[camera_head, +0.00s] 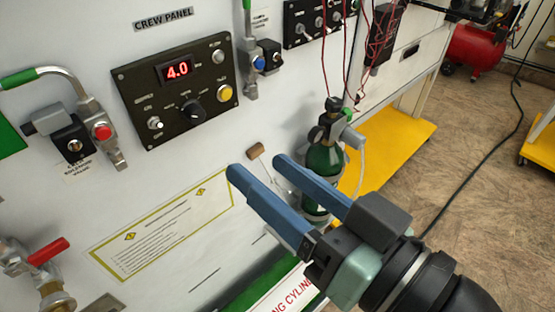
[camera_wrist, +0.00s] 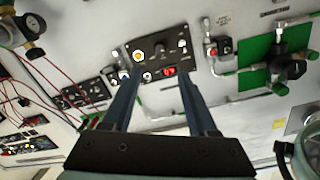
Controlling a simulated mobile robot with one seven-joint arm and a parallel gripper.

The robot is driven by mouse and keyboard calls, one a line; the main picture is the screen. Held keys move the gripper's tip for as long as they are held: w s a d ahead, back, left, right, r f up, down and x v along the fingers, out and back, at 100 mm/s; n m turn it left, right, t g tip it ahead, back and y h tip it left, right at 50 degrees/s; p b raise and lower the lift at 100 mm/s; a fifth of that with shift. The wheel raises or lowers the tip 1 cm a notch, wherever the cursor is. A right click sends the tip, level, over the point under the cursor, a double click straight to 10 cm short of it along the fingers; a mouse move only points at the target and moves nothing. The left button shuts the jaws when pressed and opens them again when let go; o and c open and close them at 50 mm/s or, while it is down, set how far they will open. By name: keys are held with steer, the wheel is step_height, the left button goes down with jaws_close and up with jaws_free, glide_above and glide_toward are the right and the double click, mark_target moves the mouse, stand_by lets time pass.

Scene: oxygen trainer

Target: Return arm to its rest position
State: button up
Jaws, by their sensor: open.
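My gripper (camera_head: 256,170) is in the middle of the head view, with two blue fingers apart and nothing between them. It stands in front of the white panel wall, below the black crew panel (camera_head: 175,86) with its red "4.0" display, knob and lit yellow button. In the wrist view, the gripper's fingers (camera_wrist: 160,82) point up toward the crew panel (camera_wrist: 158,60), spread apart. The fingertips appear clear of the panel, though the exact gap cannot be told. The rest of my arm is mostly out of view.
A green cylinder (camera_head: 323,165) stands just behind and right of the gripper. A red-handled valve (camera_head: 48,252) is at lower left, and a pipe with a green handle (camera_head: 20,79) at upper left. Red wires (camera_head: 323,50) hang at the top. Open floor (camera_head: 465,160) lies to the right.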

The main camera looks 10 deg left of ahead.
steer(key=w+d+r+m+t+h+p, duration=0.1)
steer(key=w+r+m+t+h+p, duration=0.2)
steer(key=r, duration=0.5)
steer(key=w+d+r+t+h+p, duration=0.1)
steer(key=w+d+r+t+h, duration=0.15)
steer(key=w+r+t, duration=0.45)
steer(key=s+r+m+t+h+p, duration=0.1)
steer(key=s+r+t+h, duration=0.2)
steer(key=r, duration=0.6)
steer(key=s+r+m+t+h+p, duration=0.1)
steer(key=s+r+t+h, duration=0.2)
steer(key=r, duration=0.6)
steer(key=shift+s+d+m+h, duration=0.3)
steer(key=shift+s+h, duration=0.35)
steer(key=shift+h, duration=0.4)
steer(key=shift+f, duration=0.1)
steer(key=shift+a, duration=0.1)
